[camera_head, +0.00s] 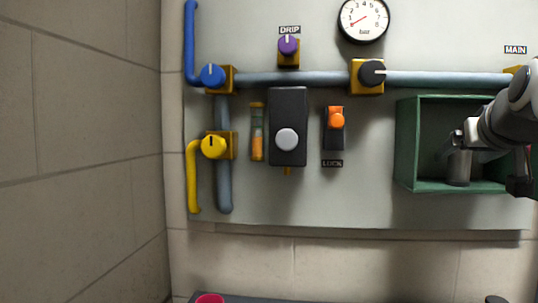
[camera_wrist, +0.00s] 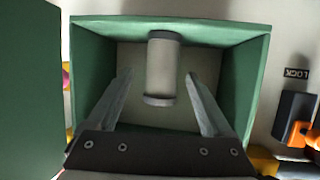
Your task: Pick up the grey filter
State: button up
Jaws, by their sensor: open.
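The grey filter (camera_wrist: 162,68) is a short cylinder with darker end rims, standing inside a green open-fronted box (camera_wrist: 255,85). In the head view the filter (camera_head: 458,170) is upright on the floor of the box (camera_head: 408,145). My gripper (camera_wrist: 160,78) is open, with one finger on each side of the filter in the wrist view. No contact shows between fingers and filter. In the head view my gripper (camera_head: 455,142) reaches into the box from the right, by the top of the filter, and my arm hides the box's right part.
The box walls closely surround my gripper. A green panel (camera_wrist: 28,90) stands at the left in the wrist view. Left of the box in the head view are an orange lock switch (camera_head: 336,120), a black unit (camera_head: 288,110) and several valves. A pipe (camera_head: 450,78) runs above the box.

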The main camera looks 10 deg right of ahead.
aim_at(454, 162)
jog(key=p+x, duration=0.1)
jog(key=x, duration=0.4)
jog(key=shift+w, duration=0.1)
grip_shut()
dwell(0.3)
